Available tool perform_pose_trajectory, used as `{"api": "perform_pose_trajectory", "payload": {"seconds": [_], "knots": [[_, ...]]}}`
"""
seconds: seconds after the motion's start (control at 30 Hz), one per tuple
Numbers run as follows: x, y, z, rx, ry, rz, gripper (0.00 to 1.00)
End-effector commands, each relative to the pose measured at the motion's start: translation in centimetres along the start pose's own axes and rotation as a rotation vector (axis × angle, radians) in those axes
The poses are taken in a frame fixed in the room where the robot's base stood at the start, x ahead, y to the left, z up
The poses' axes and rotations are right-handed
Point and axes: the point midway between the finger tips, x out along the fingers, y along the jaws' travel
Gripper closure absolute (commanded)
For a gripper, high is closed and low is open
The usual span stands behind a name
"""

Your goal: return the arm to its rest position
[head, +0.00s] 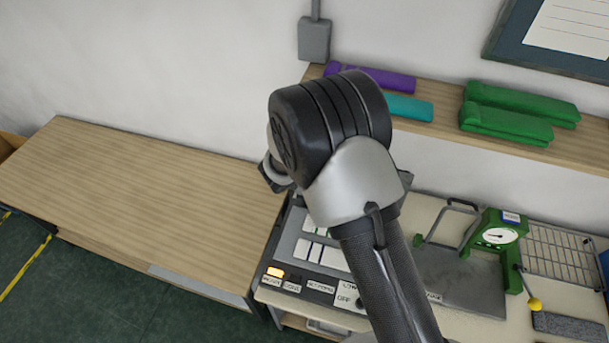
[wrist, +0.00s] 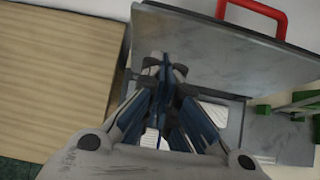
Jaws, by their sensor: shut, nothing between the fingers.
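My arm reaches up and away over the bench in the head view, with its black and silver elbow or wrist joint in the middle of the picture. My gripper (wrist: 163,68) shows in the wrist view with its blue-grey fingers together and nothing between them. It is above the control panel (head: 313,253), near a grey metal plate (wrist: 215,50) with a red handle (wrist: 254,12). In the head view the arm hides most of the gripper, so its exact height above the panel cannot be told.
A bare wooden table (head: 150,190) lies left. Right of the arm stand a green dial gauge (head: 497,238) with a yellow-tipped lever and a wire rack (head: 562,258). A wall shelf (head: 590,150) behind holds purple (head: 370,77), teal (head: 410,107) and green (head: 520,112) rolls.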

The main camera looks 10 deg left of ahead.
Motion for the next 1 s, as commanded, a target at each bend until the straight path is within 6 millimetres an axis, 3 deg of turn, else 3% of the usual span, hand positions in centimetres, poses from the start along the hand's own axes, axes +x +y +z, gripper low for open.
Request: {"api": "perform_pose_trajectory", "payload": {"seconds": [0.1, 0.3, 0.5, 0.77, 0.87, 0.97, 1.0], "knots": [[-3.0, 0.2, 0.5, 0.0, -0.005, 0.005, 1.0], [-6.5, 0.1, 0.8, 0.001, -0.003, 0.003, 1.0], [-8.0, 0.0, 0.9, 0.0, -0.002, 0.002, 1.0], [-8.1, -0.5, 1.2, 0.027, -0.005, -0.006, 1.0], [-8.3, -2.7, 2.4, 0.154, -0.021, -0.037, 1.0], [-9.2, -7.4, 4.0, 0.408, -0.048, -0.1, 1.0], [-9.8, -9.8, 4.4, 0.535, -0.061, -0.131, 1.0]]}}
